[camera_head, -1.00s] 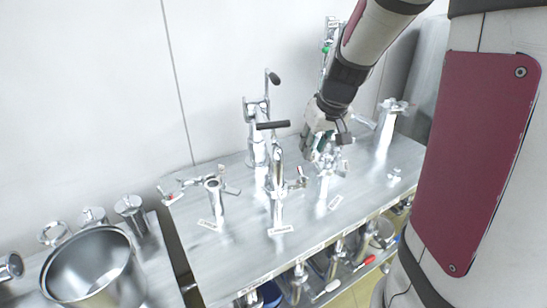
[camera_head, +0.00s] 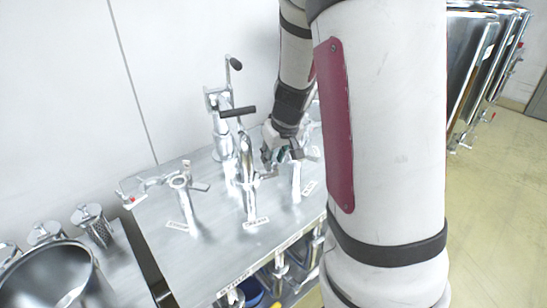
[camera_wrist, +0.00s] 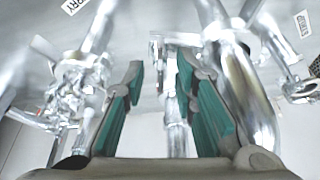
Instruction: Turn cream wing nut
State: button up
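Several silver taps stand on the metal bench (camera_head: 205,235). The middle tap (camera_head: 246,170) has a label (camera_head: 256,222) in front of it that seems to read cream, though it is small. A small silver wing-shaped handle (camera_head: 265,176) sticks out at its right side, which may be the cream wing nut. My gripper (camera_head: 268,157) is low among the taps, right of the middle tap and above that handle. In the wrist view its green-padded fingers (camera_wrist: 161,75) are apart. A shiny metal part (camera_wrist: 173,100) shows between them, with no clear contact; I cannot tell which part it is.
The left tap (camera_head: 181,195) and right tap (camera_head: 296,175) stand close by. A steel pot (camera_head: 50,280) is at lower left. Large steel vessels (camera_head: 470,60) stand at far right over open floor.

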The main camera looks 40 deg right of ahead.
grip_shut()
jog(key=shift+r+m+p, duration=0.1)
jog(key=shift+m+p, duration=0.2)
jog(key=shift+p, duration=0.2)
jog(key=m+p, duration=0.1)
jog(key=h+p, duration=0.1)
jog(key=shift+s+a+r+m+g+p, duration=0.1)
jog(key=shift+s+a+m+g+p, duration=0.05)
jog(key=shift+m+g+p, duration=0.2)
jog(key=m+p, duration=0.2)
jog(key=p, duration=0.1)
jog(key=shift+m+h, duration=0.35)
jog(key=shift+h, duration=0.05)
jog(key=m, duration=0.1)
jog(key=m+g+p, duration=0.1)
jog(key=m+h+p, duration=0.1)
jog(key=shift+w+m, duration=0.25)
jog(key=shift+m, duration=0.05)
jog(key=shift+w+m+g+h, duration=0.1)
jog(key=shift+m+g+h, duration=0.5)
jog(key=shift+m, duration=1.2)
jog(key=shift+g, duration=0.25)
